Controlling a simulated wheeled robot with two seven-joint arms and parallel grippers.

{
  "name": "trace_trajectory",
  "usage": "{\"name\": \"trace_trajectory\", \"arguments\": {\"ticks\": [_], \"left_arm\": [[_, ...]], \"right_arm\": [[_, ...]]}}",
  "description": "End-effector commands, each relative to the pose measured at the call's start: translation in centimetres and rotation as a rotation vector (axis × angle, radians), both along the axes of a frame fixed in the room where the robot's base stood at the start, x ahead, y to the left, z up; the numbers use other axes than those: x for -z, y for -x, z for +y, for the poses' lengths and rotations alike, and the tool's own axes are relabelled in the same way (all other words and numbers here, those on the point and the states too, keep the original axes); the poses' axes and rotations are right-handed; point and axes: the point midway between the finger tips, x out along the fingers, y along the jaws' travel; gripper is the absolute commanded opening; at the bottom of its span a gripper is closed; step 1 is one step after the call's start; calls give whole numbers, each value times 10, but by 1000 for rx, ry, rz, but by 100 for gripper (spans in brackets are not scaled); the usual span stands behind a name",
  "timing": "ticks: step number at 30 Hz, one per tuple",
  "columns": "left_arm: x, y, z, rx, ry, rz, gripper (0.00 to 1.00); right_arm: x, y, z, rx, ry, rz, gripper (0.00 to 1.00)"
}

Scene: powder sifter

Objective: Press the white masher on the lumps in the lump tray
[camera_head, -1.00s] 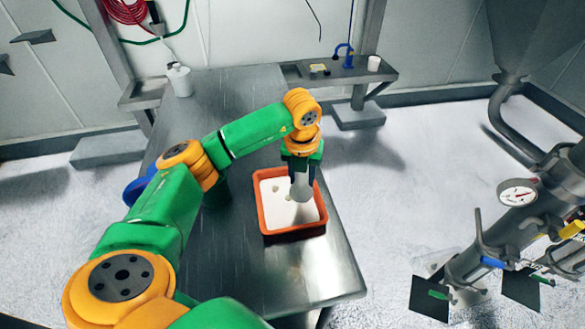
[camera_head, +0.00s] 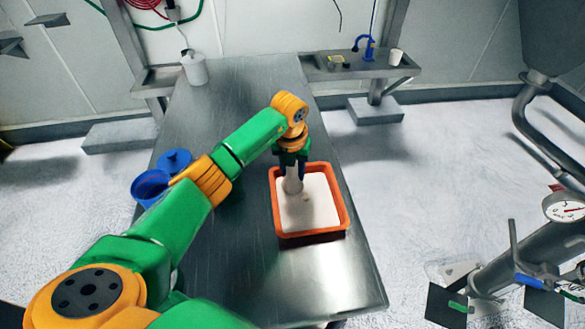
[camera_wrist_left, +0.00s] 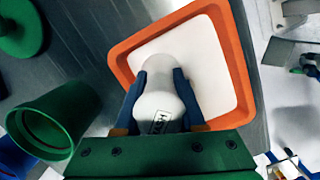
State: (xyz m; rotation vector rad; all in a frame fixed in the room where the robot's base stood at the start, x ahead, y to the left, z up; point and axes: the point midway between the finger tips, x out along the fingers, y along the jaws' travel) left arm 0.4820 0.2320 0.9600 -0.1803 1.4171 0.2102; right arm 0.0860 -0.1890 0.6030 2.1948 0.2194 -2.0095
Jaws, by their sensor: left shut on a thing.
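The white masher (camera_head: 292,185) is held in my left gripper (camera_head: 291,170), over the left back part of the orange lump tray (camera_head: 312,236). White powder (camera_head: 318,205) covers the tray floor; any lumps are too faint to tell apart. In the left wrist view, the gripper's fingers (camera_wrist_left: 156,95) close on both sides of the masher (camera_wrist_left: 160,90), with the tray's orange rim (camera_wrist_left: 236,70) around it. The masher hides its own lower end, so I cannot tell whether it touches the powder. My right gripper is not in view.
A green bucket (camera_wrist_left: 58,118) and green disc (camera_wrist_left: 20,28) show in the wrist view. A white container (camera_head: 194,68) stands at the table's far end. The table (camera_head: 300,287) is clear in front.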

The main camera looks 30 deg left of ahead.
Motion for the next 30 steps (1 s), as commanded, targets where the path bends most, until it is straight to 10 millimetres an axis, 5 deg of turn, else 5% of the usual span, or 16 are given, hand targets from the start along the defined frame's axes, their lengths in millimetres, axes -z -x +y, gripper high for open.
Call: {"name": "trace_trajectory", "arguments": {"ticks": [30], "left_arm": [[7, 0, 0, -1, 1, -1, 0]], "right_arm": [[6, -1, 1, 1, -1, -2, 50]]}}
